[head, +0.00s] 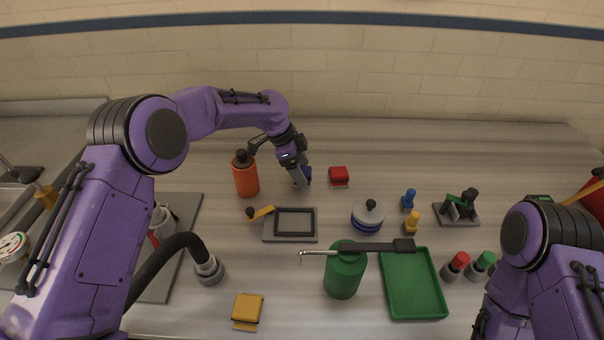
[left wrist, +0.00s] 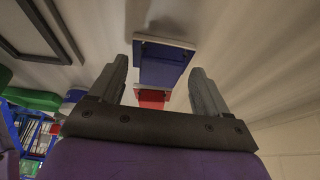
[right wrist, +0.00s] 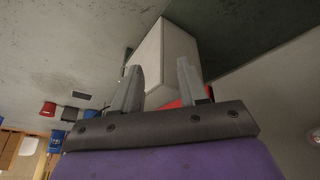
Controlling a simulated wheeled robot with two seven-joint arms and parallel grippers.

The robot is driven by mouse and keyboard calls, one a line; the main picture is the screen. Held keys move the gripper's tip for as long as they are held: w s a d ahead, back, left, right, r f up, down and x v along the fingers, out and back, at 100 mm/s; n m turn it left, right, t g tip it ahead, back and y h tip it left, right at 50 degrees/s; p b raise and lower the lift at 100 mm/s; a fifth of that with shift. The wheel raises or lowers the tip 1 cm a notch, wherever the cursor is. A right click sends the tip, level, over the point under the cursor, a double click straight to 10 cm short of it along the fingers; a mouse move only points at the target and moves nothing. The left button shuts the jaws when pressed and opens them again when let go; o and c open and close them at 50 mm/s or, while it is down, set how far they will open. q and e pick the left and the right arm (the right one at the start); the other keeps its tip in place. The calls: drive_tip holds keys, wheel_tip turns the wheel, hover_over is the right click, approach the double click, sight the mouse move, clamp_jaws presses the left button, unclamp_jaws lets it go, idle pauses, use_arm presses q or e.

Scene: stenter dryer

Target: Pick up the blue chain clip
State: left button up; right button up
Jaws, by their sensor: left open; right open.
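The blue chain clip (head: 307,174) lies on the grey table, partly hidden behind my left gripper (head: 299,178) in the head view. In the left wrist view the blue clip (left wrist: 162,66), with pale edges, shows between the two open fingers (left wrist: 158,80) of my left gripper. I cannot tell whether it is between the fingertips or just past them. A red clip (head: 338,176) stands to its right, and also shows behind it in the left wrist view (left wrist: 152,98). My right gripper (right wrist: 155,82) is open and empty, away from the clips.
An orange bottle (head: 245,175) stands left of the left gripper. A grey framed plate (head: 294,238) lies in front. A round white and blue piece (head: 367,215), a green bottle (head: 344,275) and a green tray (head: 441,306) are nearer right. A yellow clip (head: 247,310) lies at the front.

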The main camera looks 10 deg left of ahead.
use_arm(q)
drive_tip(key=c, duration=1.3)
